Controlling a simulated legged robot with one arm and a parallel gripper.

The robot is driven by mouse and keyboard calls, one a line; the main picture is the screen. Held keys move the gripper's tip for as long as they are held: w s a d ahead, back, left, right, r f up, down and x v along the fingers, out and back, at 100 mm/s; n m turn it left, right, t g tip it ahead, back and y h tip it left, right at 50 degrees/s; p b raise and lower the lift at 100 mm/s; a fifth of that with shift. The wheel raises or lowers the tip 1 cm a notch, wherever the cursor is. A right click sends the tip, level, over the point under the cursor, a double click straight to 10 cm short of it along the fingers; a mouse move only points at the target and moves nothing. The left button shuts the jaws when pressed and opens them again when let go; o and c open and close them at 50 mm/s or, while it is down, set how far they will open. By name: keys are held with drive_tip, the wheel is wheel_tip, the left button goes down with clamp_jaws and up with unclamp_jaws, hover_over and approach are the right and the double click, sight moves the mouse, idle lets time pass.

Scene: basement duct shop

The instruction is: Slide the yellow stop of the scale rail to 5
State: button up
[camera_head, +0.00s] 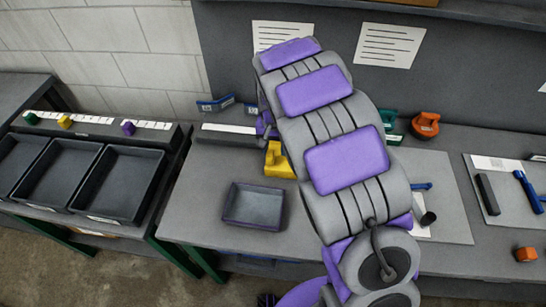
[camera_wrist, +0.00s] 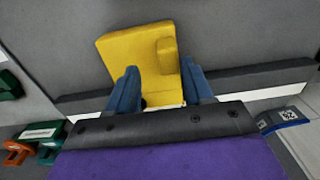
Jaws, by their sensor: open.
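The yellow stop (camera_wrist: 138,50) is a chunky block with a raised ridge, seated at the scale rail (camera_wrist: 268,78) in the wrist view. In the head view the yellow stop (camera_head: 277,161) shows just left of my arm, and the rail's left part (camera_head: 225,133) runs behind it. My gripper (camera_wrist: 160,68) is open, with one blue finger on each side of the stop's lower part. I cannot tell whether either finger touches it. The rail's white scale strip shows, but its numbers are unreadable. My arm hides the rail's right part in the head view.
A shallow dark tray (camera_head: 254,206) lies in front of the rail. Another rail (camera_head: 98,127) with green, yellow and purple blocks stands behind bins at left. Blue (camera_head: 215,103), green and orange (camera_head: 425,124) objects stand along the back. A grey board (camera_head: 440,190) lies at right.

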sight(269, 153)
drive_tip(key=f, duration=0.2)
drive_tip(key=a+f, duration=0.1)
drive_tip(key=shift+a+f+b, duration=0.2)
drive_tip(key=shift+f+b, duration=0.15)
drive_tip(key=shift+f, duration=0.05)
drive_tip(key=shift+a+f, duration=0.3)
drive_tip(key=shift+a, duration=0.1)
drive_tip(key=shift+d, duration=0.85)
drive_tip(key=shift+c, duration=0.9)
drive_tip(key=shift+a, duration=0.5)
drive_tip(key=c, duration=0.6)
drive_tip(key=shift+c, duration=0.6)
drive_tip(key=shift+d, duration=0.1)
clamp_jaws()
